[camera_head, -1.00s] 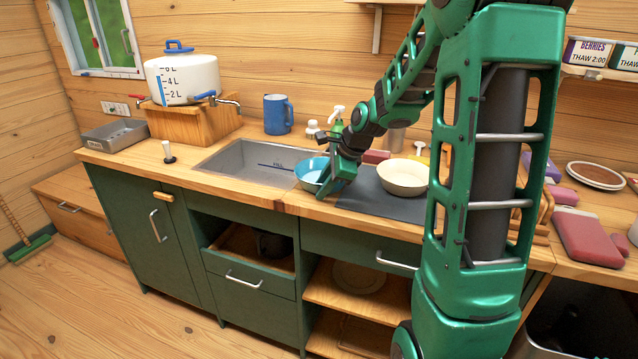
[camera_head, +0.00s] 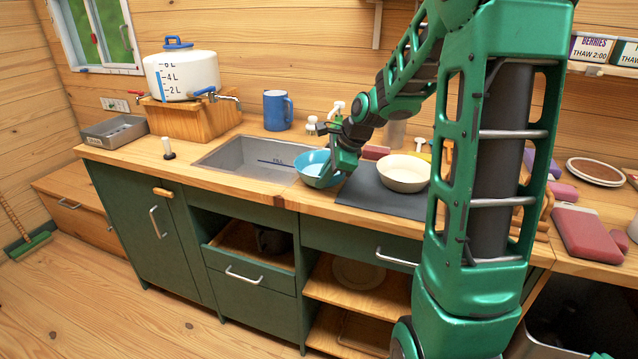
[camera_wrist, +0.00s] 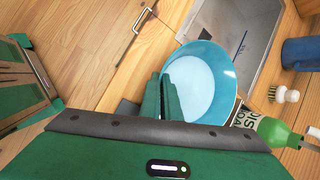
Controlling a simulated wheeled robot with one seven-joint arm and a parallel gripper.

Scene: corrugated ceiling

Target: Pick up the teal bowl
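The teal bowl (camera_head: 314,178) is at the right end of the sink, near the counter's front, with a pale inside. In the wrist view the bowl (camera_wrist: 229,68) fills the upper middle. My gripper (camera_head: 335,172) is at the bowl's right side in the head view. In the wrist view my gripper's fingers (camera_wrist: 162,98) are close together at the bowl's near-left rim, one on each side of it, shut on the rim. The bowl seems slightly raised; the gap beneath it is hard to see.
The sink (camera_head: 235,160) is left of the bowl. A dark mat (camera_head: 372,197) with a cream bowl (camera_head: 403,185) lies to the right. A blue mug (camera_head: 277,110), a soap bottle (camera_wrist: 277,132) and a brush (camera_wrist: 287,95) stand behind. The counter's front edge is close.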

